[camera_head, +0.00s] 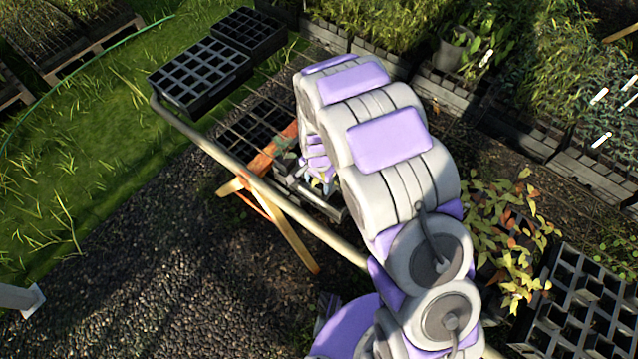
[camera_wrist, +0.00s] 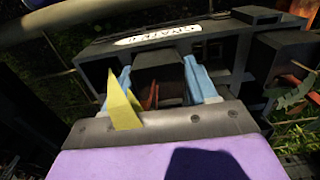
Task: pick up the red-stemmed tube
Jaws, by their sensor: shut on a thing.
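In the wrist view my gripper (camera_wrist: 160,88) has its two pale blue fingers on either side of a dark square tube (camera_wrist: 158,66). The fingers are shut on this tube. Thin red stems (camera_wrist: 152,97) show just in front of it, close to the gripper's grey edge, so I take it as the red-stemmed tube. A yellow pointed piece (camera_wrist: 122,105) stands by the left finger. In the head view my gripper (camera_head: 318,165) is over the wooden trestle, partly covered by my arm. The tube itself cannot be made out there.
A black tray wall with a white label (camera_wrist: 160,35) lies just beyond the tube. Another dark tube (camera_wrist: 283,62) with leaves is at right. Planted crates line the back; gravel is open at lower left.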

